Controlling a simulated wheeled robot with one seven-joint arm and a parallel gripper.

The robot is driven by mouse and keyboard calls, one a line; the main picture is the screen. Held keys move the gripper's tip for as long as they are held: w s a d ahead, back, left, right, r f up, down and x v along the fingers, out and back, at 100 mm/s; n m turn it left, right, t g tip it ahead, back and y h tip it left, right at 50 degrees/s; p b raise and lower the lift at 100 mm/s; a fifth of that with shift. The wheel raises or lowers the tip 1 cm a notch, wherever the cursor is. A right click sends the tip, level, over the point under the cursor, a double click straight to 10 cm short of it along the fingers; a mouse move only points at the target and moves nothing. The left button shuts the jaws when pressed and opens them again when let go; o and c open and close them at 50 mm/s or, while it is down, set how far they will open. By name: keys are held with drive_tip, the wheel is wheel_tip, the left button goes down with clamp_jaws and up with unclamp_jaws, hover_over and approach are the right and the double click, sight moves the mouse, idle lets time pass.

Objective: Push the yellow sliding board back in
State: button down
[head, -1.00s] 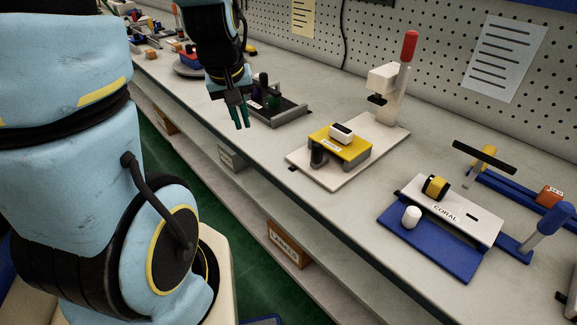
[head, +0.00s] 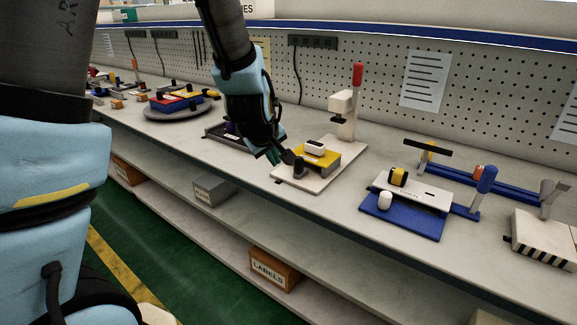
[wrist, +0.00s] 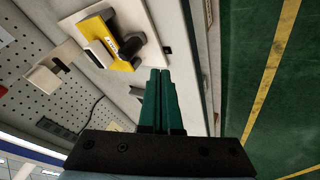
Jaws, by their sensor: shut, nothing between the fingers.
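The yellow sliding board (head: 321,160) sits on a white base plate (head: 321,184) on the bench, with a small white block (head: 314,146) on top and a dark knob (head: 298,168) at its front left. It also shows at the upper left of the wrist view (wrist: 94,28). My gripper (head: 273,157) is shut and empty, its green fingers pointing down just left of the dark knob. In the wrist view the fingertips (wrist: 160,71) appear apart from the board and knob. Whether they touch the base plate cannot be told.
A white press with a red handle (head: 357,76) rises behind the board. A dark tray (head: 222,134) lies left, partly behind my arm. A blue fixture (head: 405,222) stands to the right. Bare bench lies in front of the plate, ending at the front edge.

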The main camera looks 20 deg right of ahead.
drive_tip(key=x, duration=0.6)
drive_tip(key=shift+p, duration=0.4)
drive_tip(key=d, duration=0.1)
drive_tip(key=d+p, duration=0.1)
drive_tip(key=shift+w+d+r, duration=0.2)
drive_tip(key=shift+w+d, duration=0.05)
drive_tip(key=shift+d, duration=0.15)
drive_tip(key=shift+w+d+f+p, duration=0.15)
drive_tip(key=shift+w+d+p, duration=0.15)
drive_tip(key=shift+d, duration=0.3)
drive_tip(key=shift+d, duration=0.1)
